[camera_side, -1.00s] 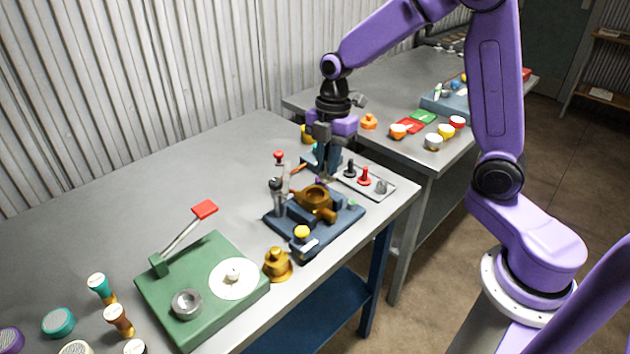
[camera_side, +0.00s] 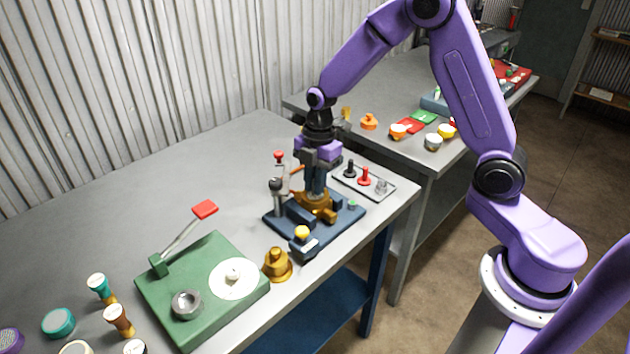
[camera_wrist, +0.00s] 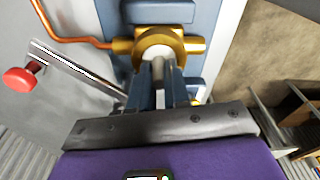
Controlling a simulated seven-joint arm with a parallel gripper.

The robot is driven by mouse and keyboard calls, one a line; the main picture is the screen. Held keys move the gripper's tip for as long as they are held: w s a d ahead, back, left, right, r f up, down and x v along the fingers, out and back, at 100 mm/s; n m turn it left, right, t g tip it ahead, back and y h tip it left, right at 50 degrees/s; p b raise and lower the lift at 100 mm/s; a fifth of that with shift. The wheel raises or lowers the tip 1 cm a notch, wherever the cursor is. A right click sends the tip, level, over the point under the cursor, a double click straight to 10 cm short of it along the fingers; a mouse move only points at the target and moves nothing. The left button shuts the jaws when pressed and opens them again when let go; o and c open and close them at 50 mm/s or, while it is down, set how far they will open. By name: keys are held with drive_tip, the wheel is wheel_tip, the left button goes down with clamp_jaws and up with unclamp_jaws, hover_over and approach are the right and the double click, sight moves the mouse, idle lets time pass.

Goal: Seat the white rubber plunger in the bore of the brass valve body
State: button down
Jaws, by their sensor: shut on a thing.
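The brass valve body (camera_side: 318,205) sits in a dark blue fixture on the grey table in the side view. In the wrist view its round brass ring (camera_wrist: 162,40) lies straight beyond my fingers. My gripper (camera_side: 314,190) points down over the valve body, with its fingertips at the bore. It is shut on a whitish piece, the white plunger (camera_wrist: 168,54), which shows between the fingers in the wrist view, at the mouth of the bore. The fingers hide most of it, and I cannot tell how deep it sits.
A tray (camera_side: 350,187) with black, red and grey plungers stands right of the fixture. A lever with a red knob (camera_wrist: 20,80) and a copper pipe (camera_wrist: 75,38) are close beside my gripper. A green press (camera_side: 205,300) and a brass bell-shaped part (camera_side: 277,265) stand nearer the front.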

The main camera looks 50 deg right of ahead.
drive_tip(key=shift+f, duration=0.15)
drive_tip(key=c, duration=1.1)
unclamp_jaws()
wheel_tip(320, 180, up, 12)
drive_tip(key=d, duration=0.1)
drive_tip(key=s+a+m, duration=0.2)
drive_tip(key=s, duration=0.5)
drive_tip(key=s+a+m, duration=0.1)
drive_tip(key=s+a, duration=0.2)
drive_tip(key=s, duration=0.4)
drive_tip(key=s+d+m, duration=0.2)
drive_tip(key=s, duration=0.6)
drive_tip(key=s+d+f+m+h, duration=0.1)
drive_tip(key=s+m, duration=0.1)
drive_tip(key=s, duration=0.5)
drive_tip(key=shift+s+d+f+m, duration=0.15)
drive_tip(key=shift+s+d+m, duration=0.15)
drive_tip(key=shift+s+d, duration=0.05)
